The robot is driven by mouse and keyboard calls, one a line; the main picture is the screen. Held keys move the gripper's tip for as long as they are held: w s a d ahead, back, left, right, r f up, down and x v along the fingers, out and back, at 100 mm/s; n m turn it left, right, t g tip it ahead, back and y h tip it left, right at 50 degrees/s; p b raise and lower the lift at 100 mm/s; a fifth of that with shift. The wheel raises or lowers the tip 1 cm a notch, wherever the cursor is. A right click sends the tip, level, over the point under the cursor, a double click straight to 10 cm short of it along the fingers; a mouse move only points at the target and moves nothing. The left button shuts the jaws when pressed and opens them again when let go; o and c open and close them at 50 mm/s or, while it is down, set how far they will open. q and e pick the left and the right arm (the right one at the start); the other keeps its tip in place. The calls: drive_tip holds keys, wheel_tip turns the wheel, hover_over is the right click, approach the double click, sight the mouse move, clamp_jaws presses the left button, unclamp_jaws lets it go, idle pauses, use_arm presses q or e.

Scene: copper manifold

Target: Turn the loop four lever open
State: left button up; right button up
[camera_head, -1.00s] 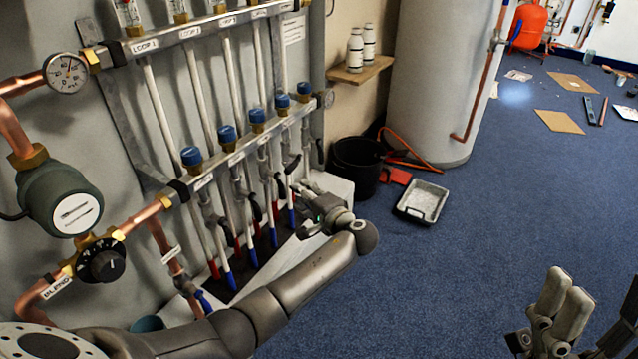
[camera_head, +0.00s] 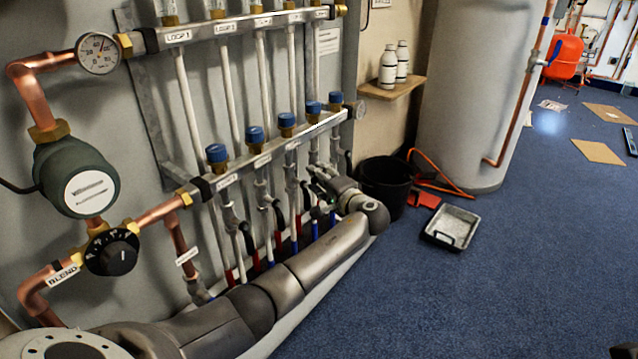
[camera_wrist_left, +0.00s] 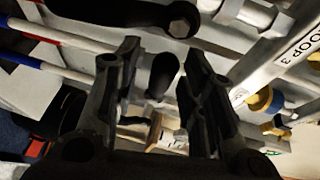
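The manifold's lower bar (camera_head: 262,158) carries a row of blue-capped valves with black levers below. My left gripper (camera_head: 322,183) is at the levers toward the bar's far right end. In the left wrist view, its two fingers (camera_wrist_left: 160,55) are apart, with a black lever (camera_wrist_left: 163,75) in the gap between them; contact cannot be told. Another black lever with a bolt (camera_wrist_left: 130,12) crosses the top of that view. A "LOOP 3" label (camera_wrist_left: 297,47) shows at right. No loop four label is readable. A dark sliver at the head view's lower right corner may be my right gripper.
White pipes with red and blue ends run down behind my left arm. A black bucket (camera_head: 386,184), a grey tray (camera_head: 451,227) and a large cylinder (camera_head: 475,90) stand to the right. A shelf (camera_head: 392,88) holds white bottles. The blue floor (camera_head: 500,290) in front is clear.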

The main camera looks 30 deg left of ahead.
use_arm(q)
drive_tip(key=shift+w+a, duration=0.1)
drive_tip(key=shift+a, duration=0.2)
clamp_jaws()
drive_tip(key=shift+f, duration=0.15)
